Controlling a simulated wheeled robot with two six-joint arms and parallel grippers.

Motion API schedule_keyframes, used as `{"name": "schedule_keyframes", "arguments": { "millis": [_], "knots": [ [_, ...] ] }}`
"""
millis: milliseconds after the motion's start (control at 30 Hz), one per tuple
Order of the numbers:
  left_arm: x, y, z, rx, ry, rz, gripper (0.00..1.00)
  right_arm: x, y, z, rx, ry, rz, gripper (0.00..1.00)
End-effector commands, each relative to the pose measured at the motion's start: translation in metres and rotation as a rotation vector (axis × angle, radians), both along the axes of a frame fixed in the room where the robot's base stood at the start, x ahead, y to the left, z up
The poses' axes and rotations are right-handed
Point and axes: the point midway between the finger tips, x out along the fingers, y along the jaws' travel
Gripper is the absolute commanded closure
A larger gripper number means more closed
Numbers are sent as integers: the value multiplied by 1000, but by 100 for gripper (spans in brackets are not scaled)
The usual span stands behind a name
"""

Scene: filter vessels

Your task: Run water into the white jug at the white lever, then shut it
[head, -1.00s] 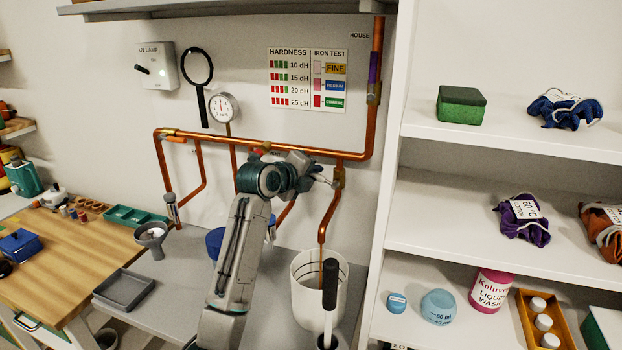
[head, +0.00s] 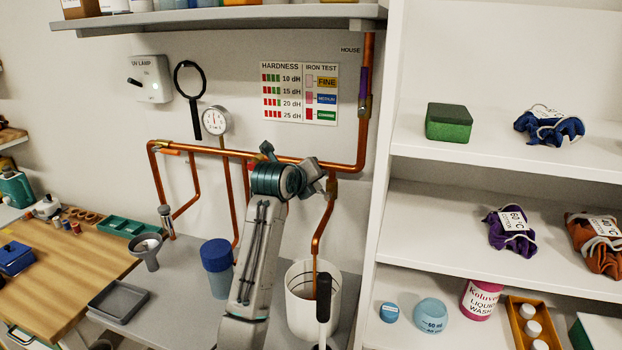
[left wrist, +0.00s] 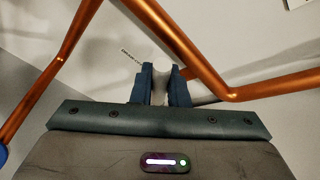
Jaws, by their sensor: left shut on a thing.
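The white jug (head: 300,318) stands on the grey counter under a copper spout (head: 317,243). A thin brownish stream runs from the spout's end into the jug; the water level inside cannot be told. My left gripper (head: 330,184) is at the valve on the copper pipe above the spout. In the left wrist view, the blue fingers of my left gripper (left wrist: 162,84) are closed on the white lever (left wrist: 162,73). The lever is mostly hidden by the gripper in the head view. My right gripper is not in view.
A black-handled tool (head: 323,299) stands in front of the jug. A blue-lidded vessel (head: 217,262) stands left of my arm. A grey tray (head: 118,300) and a funnel (head: 146,250) are further left. White shelves (head: 480,230) flank the right side.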

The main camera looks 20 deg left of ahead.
Motion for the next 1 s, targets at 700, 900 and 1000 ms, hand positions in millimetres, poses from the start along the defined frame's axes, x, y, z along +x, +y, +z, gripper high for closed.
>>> {"name": "schedule_keyframes", "arguments": {
  "millis": [700, 900, 1000],
  "knots": [
    [0, 0, 1, -2, -2, 0, 64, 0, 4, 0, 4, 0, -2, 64],
    [0, 3, -3, -49, -2, 1, 64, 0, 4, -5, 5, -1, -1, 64],
    [1, 8, -8, -134, 0, 2, 64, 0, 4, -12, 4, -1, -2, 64]
  ]
}}
